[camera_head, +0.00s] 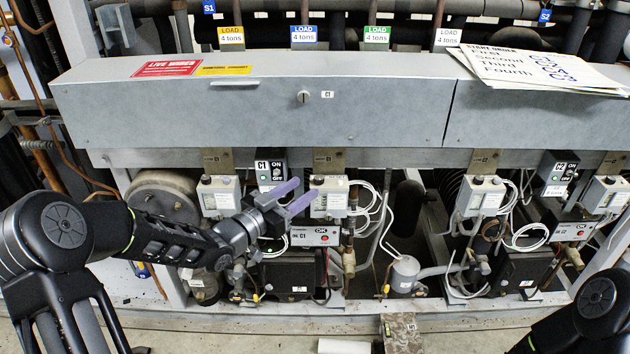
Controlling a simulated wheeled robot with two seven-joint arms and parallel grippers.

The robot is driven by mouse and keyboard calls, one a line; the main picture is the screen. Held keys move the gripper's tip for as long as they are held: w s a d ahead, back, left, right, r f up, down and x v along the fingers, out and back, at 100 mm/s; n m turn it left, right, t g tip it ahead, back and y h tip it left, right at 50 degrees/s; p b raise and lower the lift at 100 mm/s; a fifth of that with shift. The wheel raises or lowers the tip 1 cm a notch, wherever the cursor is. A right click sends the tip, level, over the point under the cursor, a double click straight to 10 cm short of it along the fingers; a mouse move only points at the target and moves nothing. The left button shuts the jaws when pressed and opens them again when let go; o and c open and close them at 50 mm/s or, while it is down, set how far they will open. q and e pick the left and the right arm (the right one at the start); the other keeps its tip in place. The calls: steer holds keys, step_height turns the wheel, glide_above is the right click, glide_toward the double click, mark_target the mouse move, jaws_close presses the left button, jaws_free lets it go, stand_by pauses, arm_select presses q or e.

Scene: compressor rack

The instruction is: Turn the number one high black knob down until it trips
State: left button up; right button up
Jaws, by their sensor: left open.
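My left gripper (306,189) reaches in from the left, its two purple fingers apart with nothing between them. Its tips are in front of or beside a white pressure control box (329,197) below the long grey panel. A second white control box (218,196) is to the left of the fingers. Small dark knobs seem to sit on top of these boxes, but they are too small to make out, and I cannot tell which is the number one high knob. I cannot tell whether a fingertip touches anything. My right gripper is out of view; only part of my right arm shows at bottom right.
A C1 ON/OFF switch box (271,168) is just behind the fingers. A C1 module (315,236) is below them. White cables (372,208) loop to the right. The grey panel (370,105) overhangs the controls. More control boxes (481,195) stand at right. Paper sheets (540,68) lie on top.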

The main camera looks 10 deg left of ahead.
mark_target(316, 181)
arm_select(q)
steer(key=x, duration=0.5)
steer(key=shift+w+d, duration=0.1)
steer(key=shift+w, duration=0.05)
jaws_close()
stand_by(0.4)
